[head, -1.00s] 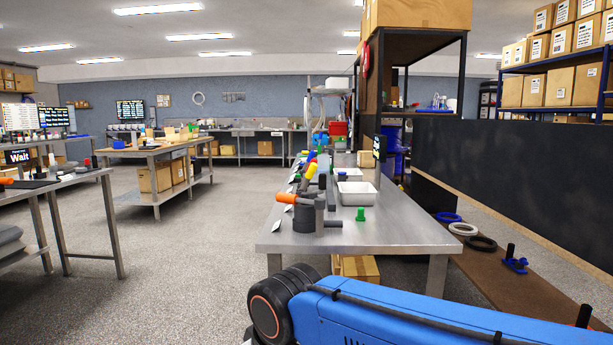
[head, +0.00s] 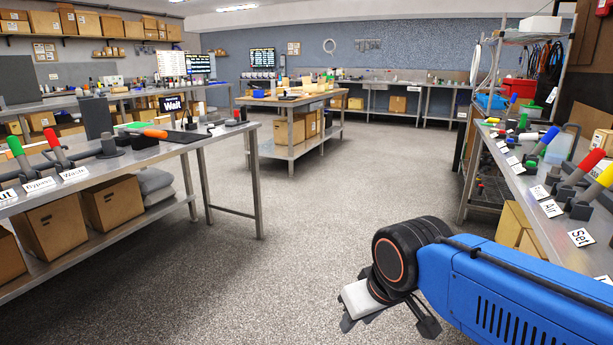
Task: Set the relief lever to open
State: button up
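Levers with coloured handles stand on two benches. On the left bench are a green-handled lever (head: 17,150), a red-handled lever (head: 56,148) and a nearly flat orange handle (head: 154,133). On the right bench are a blue-handled lever (head: 546,140), a red-handled lever (head: 586,166) and a yellow-handled one (head: 605,175) cut by the picture edge. No label that I can read says relief, so I cannot tell which lever it is. My gripper (head: 388,318) hangs over the floor between the benches, away from all levers. Its fingertips are not clear.
The left bench (head: 225,137) has boxes (head: 112,202) on its lower shelf. The right bench (head: 513,188) runs along the right edge. A middle table (head: 290,100) stands further back. The speckled floor (head: 290,240) between them is clear.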

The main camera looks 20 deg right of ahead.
aim_at(580, 172)
jog(key=i, duration=0.65)
jog(key=i+j+z, duration=0.15)
jog(key=i, duration=1.15)
jog(key=j+z, duration=0.05)
